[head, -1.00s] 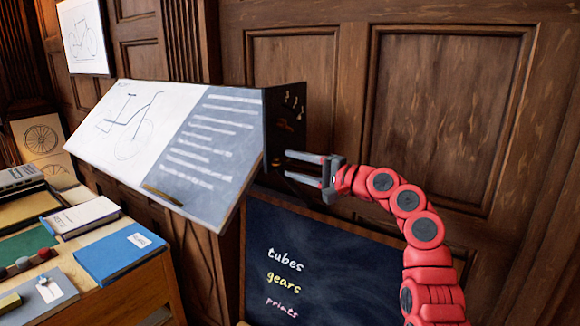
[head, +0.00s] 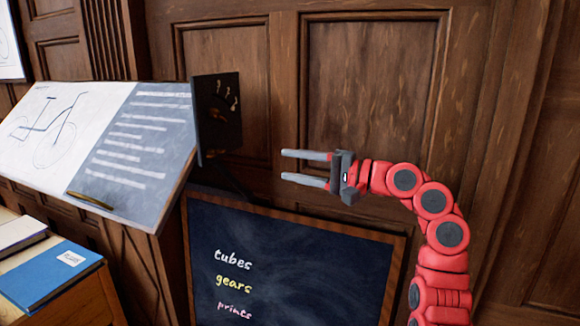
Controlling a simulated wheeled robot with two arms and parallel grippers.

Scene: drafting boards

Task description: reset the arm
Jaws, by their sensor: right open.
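My right arm is red with dark round joint caps and comes in from the lower right of the head view. Its gripper (head: 304,168) points left, with two grey fingers apart and nothing between them. It hangs in front of the wood panelling, right of the drafting board's dark side panel (head: 218,118) and above the chalkboard. A clear gap shows in the picture between the fingertips and that panel. My left gripper is not in view.
The tilted drafting board (head: 95,140) with a bicycle drawing is at the left. A framed chalkboard (head: 310,262) with chalk words stands below my gripper. A blue book (head: 50,275) lies on a wooden desk (head: 85,305) at the lower left. Wood panelling (head: 375,90) fills the back.

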